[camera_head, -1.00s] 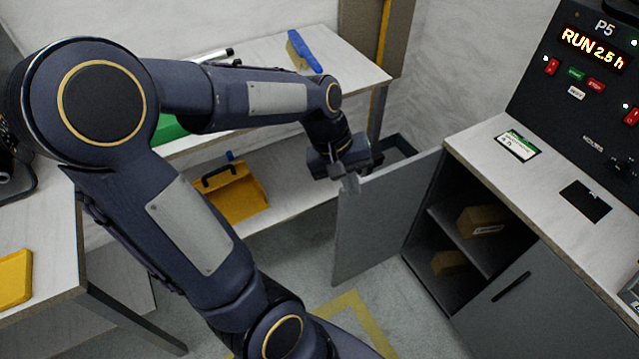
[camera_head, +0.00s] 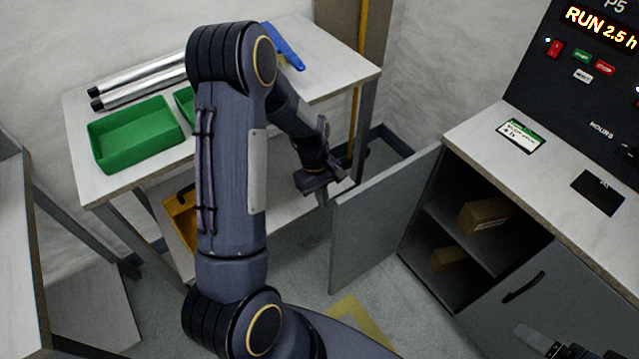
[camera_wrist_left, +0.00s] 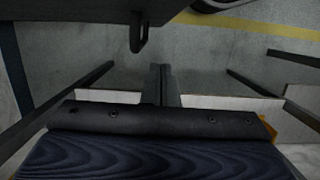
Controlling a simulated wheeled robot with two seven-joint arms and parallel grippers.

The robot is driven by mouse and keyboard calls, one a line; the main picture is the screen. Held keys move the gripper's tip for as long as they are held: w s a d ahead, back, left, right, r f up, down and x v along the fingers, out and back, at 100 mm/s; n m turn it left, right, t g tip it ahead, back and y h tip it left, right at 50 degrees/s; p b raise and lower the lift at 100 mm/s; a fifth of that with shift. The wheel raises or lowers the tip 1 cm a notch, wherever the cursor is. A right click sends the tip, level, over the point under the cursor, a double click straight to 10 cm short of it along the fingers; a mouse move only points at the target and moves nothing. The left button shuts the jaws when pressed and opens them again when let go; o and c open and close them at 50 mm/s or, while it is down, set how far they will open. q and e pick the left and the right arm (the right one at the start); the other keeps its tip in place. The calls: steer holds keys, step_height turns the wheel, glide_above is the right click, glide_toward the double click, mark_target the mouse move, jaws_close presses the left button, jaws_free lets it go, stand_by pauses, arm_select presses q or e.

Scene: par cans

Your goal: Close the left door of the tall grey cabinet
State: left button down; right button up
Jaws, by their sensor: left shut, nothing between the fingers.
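The left door (camera_head: 385,222) of the grey cabinet stands wide open, swung out from the cabinet's left side, and I see its plain inner face. No handle shows on that face; its outer face is hidden. My left gripper (camera_head: 322,190) is shut and empty, just left of the door's free edge near its top corner; I cannot tell whether it touches. Its closed fingers (camera_wrist_left: 160,85) show in the left wrist view above the floor. The cabinet's right door (camera_head: 545,305) is shut and has a black handle. What looks like my right gripper (camera_head: 550,342) is partly in view at bottom right.
Brown boxes (camera_head: 484,215) sit on the cabinet's inner shelves. Its worktop (camera_head: 485,130) carries a control panel (camera_head: 590,75). A bench (camera_head: 335,82) with a green bin (camera_head: 135,135) and metal tubes stands behind my left arm. The floor before the open cabinet is clear.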

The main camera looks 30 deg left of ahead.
arm_select(q)
steer(key=shift+s+d+f, duration=0.2)
steer(key=shift+s+d, duration=0.1)
steer(key=shift+d, duration=0.35)
steer(key=shift+s+d+f, duration=0.2)
steer(key=shift+s+d, duration=0.1)
steer(key=shift+d, duration=0.4)
steer(key=shift+s+d+f, duration=0.2)
steer(key=shift+s+d, duration=0.1)
steer(key=shift+d, duration=0.35)
arm_select(e)
steer(key=shift+r, duration=0.1)
